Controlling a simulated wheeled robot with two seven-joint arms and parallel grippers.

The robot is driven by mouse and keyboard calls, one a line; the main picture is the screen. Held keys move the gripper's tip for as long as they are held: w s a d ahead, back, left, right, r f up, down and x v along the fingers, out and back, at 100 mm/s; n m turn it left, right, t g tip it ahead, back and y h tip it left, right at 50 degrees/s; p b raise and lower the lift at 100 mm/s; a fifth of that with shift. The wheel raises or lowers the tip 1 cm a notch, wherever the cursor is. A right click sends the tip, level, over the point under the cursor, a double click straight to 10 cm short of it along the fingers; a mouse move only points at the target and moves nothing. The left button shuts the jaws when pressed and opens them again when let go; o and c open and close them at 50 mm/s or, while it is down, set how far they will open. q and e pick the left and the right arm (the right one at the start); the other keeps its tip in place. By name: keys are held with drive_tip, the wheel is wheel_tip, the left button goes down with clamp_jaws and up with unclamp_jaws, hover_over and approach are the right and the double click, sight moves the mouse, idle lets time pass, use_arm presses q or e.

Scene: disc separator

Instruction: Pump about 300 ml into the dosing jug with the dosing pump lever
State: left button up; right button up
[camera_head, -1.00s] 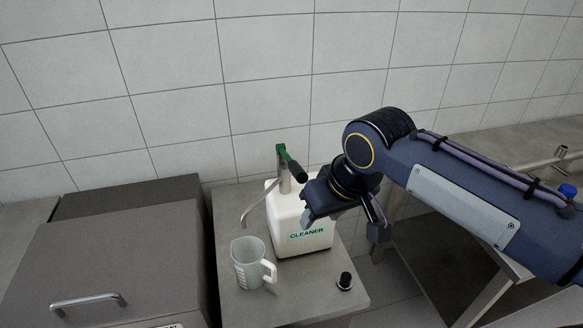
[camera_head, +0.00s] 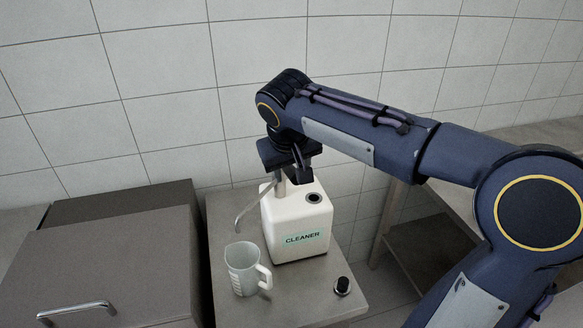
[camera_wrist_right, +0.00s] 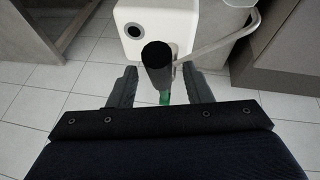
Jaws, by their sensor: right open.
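The white cleaner canister (camera_head: 285,222) stands on a small grey stand; it also shows in the wrist view (camera_wrist_right: 125,40). Its metal spout (camera_head: 250,206) reaches out to the left, with its tip above and behind the dosing jug (camera_head: 240,277). The jug is upright, translucent, with a handle on its right; I cannot make out a liquid level. My right gripper (camera_head: 290,172) is above the canister and hides the pump lever there. In the wrist view the black lever grip (camera_wrist_right: 157,62) and a bit of green lie between its open fingers (camera_wrist_right: 160,85), with gaps on both sides.
A black knob or cap (camera_head: 343,286) sits on the stand (camera_head: 310,300) at front right. A grey box with a metal handle (camera_head: 76,309) is at the left. A tiled wall is behind. A steel table (camera_head: 370,215) is at the right.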

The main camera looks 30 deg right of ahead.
drive_tip(key=shift+f, duration=0.2)
drive_tip(key=shift+c, duration=0.5)
clamp_jaws()
drive_tip(key=f+t+b, duration=0.1)
drive_tip(key=f+b, duration=0.1)
drive_tip(key=b, duration=0.2)
drive_tip(key=f+t+b, duration=0.1)
drive_tip(key=b, duration=0.3)
drive_tip(key=s+f+t+b, duration=0.1)
drive_tip(key=f+b, duration=0.1)
drive_tip(key=b, duration=0.3)
drive_tip(key=shift+s+a+f+h, duration=0.1)
drive_tip(key=shift+a+f+h, duration=0.05)
drive_tip(key=shift+f+h, duration=0.2)
drive_tip(key=shift+o, duration=0.5)
unclamp_jaws()
